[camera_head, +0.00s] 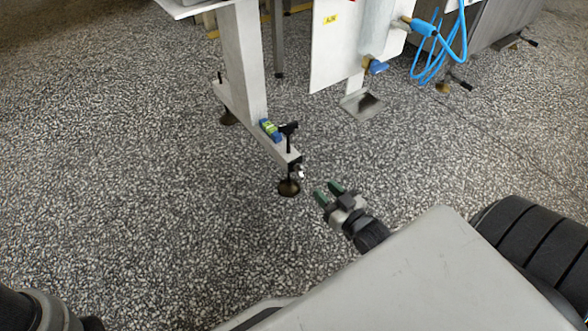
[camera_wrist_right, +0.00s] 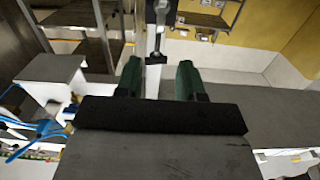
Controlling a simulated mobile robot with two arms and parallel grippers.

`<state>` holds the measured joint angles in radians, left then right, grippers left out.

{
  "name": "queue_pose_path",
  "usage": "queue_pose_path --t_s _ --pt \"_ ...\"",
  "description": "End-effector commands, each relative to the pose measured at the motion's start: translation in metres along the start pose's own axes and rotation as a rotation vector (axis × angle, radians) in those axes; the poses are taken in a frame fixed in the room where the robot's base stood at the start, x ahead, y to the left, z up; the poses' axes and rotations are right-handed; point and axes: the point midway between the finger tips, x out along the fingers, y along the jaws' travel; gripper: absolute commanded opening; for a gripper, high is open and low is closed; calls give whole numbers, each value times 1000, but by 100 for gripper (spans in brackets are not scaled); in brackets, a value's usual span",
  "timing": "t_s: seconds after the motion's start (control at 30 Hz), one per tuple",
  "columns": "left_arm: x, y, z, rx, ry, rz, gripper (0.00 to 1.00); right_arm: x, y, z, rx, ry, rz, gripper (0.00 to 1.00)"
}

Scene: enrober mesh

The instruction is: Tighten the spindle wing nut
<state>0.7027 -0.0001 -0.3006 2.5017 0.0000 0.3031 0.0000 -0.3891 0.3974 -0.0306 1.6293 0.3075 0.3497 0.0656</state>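A black T-shaped piece (camera_head: 289,128), which looks like the wing nut, sits on top of an upright spindle at the end of a white machine foot beam (camera_head: 262,138). The spindle goes down to a dark round foot (camera_head: 289,188) on the floor. My right gripper (camera_head: 328,192) is open and empty, its green fingers pointing at the beam end from the lower right, apart from it. In the right wrist view, a metal upright with a bolt-like part (camera_wrist_right: 158,32) shows beyond the gap between the open fingers (camera_wrist_right: 158,72).
A small blue-and-yellow level (camera_head: 270,130) lies on the beam next to the spindle. A white panel (camera_head: 345,45) with a metal tray (camera_head: 362,105) below it hangs to the right. Blue hose (camera_head: 437,48) loops beyond. The speckled floor (camera_head: 130,180) is clear on the left.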

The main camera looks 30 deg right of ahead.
Motion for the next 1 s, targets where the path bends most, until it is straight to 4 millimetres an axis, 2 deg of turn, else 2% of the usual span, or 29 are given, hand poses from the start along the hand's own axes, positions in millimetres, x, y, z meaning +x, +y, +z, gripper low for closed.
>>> queue_pose_path --t_s 0.3,0.5,0.7,0.97,1.0 --pt "-38 8 -12 0 -5 -1 85 59 0 4 -1 5 -1 38" --pt "-55 11 -18 0 -6 -1 85 88 -1 3 -1 1 -1 38" --pt "-60 12 -20 0 -5 0 85 100 -1 1 -1 -2 -1 38" --pt "-59 12 -20 0 -5 0 85 101 -1 -1 -1 -3 -1 38" --pt "-59 12 -20 0 -6 0 85 101 -1 -1 -1 -3 -1 32"
